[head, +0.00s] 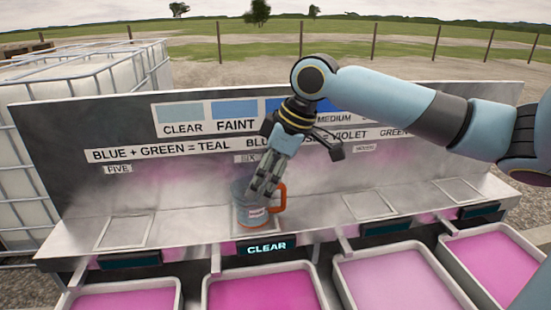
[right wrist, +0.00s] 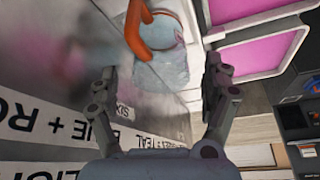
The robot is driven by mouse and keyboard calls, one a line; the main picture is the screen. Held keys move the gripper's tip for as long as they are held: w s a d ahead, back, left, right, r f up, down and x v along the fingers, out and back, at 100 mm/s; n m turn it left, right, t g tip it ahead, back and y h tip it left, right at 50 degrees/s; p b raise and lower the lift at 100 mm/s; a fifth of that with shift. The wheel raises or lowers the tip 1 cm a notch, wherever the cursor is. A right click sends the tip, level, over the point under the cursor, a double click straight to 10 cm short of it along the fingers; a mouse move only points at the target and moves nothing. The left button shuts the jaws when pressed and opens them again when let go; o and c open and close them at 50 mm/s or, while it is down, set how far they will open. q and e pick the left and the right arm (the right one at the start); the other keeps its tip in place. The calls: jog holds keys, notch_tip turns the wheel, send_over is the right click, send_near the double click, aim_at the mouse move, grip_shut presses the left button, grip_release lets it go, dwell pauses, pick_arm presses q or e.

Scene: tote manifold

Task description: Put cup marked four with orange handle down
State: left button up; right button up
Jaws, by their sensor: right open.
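A blue-grey cup (head: 248,214) with an orange handle (head: 279,199) and an orange base stands upright on a square pad of the metal bench, behind the display reading CLEAR. Its small label is too small to read. In the right wrist view the cup (right wrist: 166,22) is at the top, with its handle (right wrist: 137,28) to the left. My right gripper (head: 264,187) is above and in front of the cup in the head view and hides part of it. My left gripper is not in view.
Trays of pink liquid (head: 262,294) line the front of the bench. Empty pads lie left (head: 125,232) and right (head: 369,206) of the cup. A backboard (head: 75,190) with colour labels rises behind. A white caged tank (head: 85,75) stands at left.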

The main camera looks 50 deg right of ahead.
jog(key=v, duration=0.6)
jog(key=shift+p, duration=0.4)
